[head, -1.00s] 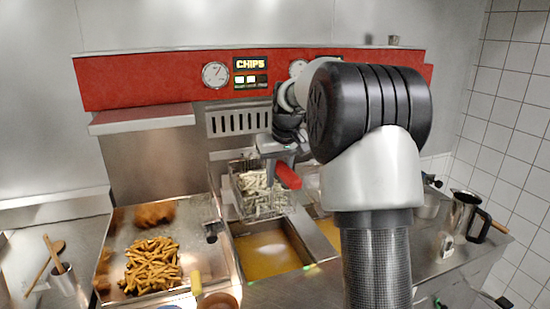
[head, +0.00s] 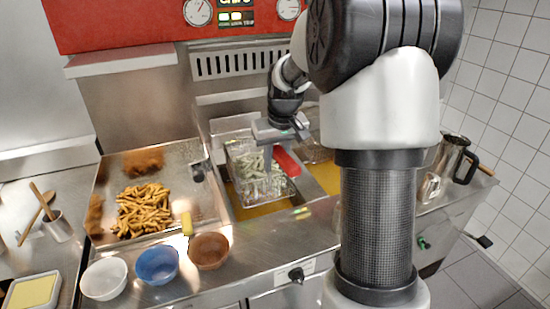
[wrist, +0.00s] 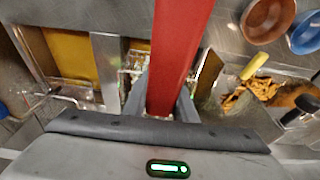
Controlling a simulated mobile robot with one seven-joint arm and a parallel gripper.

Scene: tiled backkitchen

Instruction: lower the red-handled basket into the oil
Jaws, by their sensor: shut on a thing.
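The wire basket (head: 258,180) with pale chips hangs over the left fryer vat, roughly level. Its red handle (head: 287,162) also shows in the wrist view (wrist: 182,50), running up between the fingers. My gripper (head: 280,138) is shut on the red handle; its fingers (wrist: 168,105) show on both sides of it in the wrist view. Yellow oil (head: 262,209) shows at the front and left of the basket, which hides the rest. I cannot tell whether the basket's bottom touches the oil.
A second vat with oil (head: 326,176) lies to the right, partly behind my arm. A tray of fried chips (head: 143,210) is on the left. White (head: 104,279), blue (head: 156,265) and brown (head: 209,251) bowls stand at the front. A metal jug (head: 450,157) is at the right.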

